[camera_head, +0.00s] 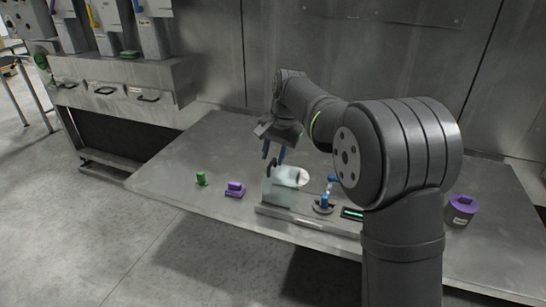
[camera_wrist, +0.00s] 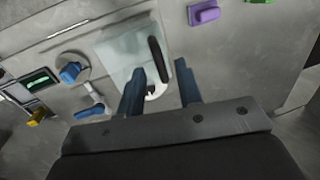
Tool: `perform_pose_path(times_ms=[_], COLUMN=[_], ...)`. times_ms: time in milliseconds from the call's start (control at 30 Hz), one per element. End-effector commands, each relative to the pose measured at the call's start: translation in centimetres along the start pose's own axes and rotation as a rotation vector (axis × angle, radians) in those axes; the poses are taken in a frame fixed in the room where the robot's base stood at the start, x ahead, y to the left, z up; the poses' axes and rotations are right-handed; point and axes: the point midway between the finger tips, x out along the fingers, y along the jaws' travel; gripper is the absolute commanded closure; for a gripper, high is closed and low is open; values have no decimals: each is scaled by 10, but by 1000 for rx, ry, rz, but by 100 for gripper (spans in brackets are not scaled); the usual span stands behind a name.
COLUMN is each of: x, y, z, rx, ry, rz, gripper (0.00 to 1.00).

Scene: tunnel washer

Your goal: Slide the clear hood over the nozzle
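The clear hood (camera_head: 279,191) is a pale, see-through box near the front edge of the metal table. It also shows in the wrist view (camera_wrist: 122,58), with a black handle (camera_wrist: 156,47) on its right side. My gripper (camera_wrist: 160,66) has two blue fingers spread apart, with the handle's near end between or just beyond their tips. I cannot tell whether they touch it. A white round part (camera_wrist: 157,91) shows partly behind the fingers. A blue-topped fitting (camera_head: 325,200) on a round grey base stands right of the hood. I cannot tell which part is the nozzle.
A purple block (camera_head: 235,188) and a green block (camera_head: 201,179) lie left of the hood. A low panel with a green display (camera_head: 352,213) is at right. A purple-lidded container (camera_head: 461,207) stands far right. The table's left part is largely clear.

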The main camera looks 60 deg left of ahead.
Motion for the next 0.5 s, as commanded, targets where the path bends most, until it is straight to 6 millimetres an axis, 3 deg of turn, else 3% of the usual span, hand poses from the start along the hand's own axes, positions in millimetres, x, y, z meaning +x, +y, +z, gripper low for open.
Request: perform_pose_path(times_ms=[133,433,500], x=[10,12,12], y=[0,0,0], z=[0,0,0], rx=[0,0,0], ry=[-1,0,0], rz=[0,0,0], gripper=[67,67,81])
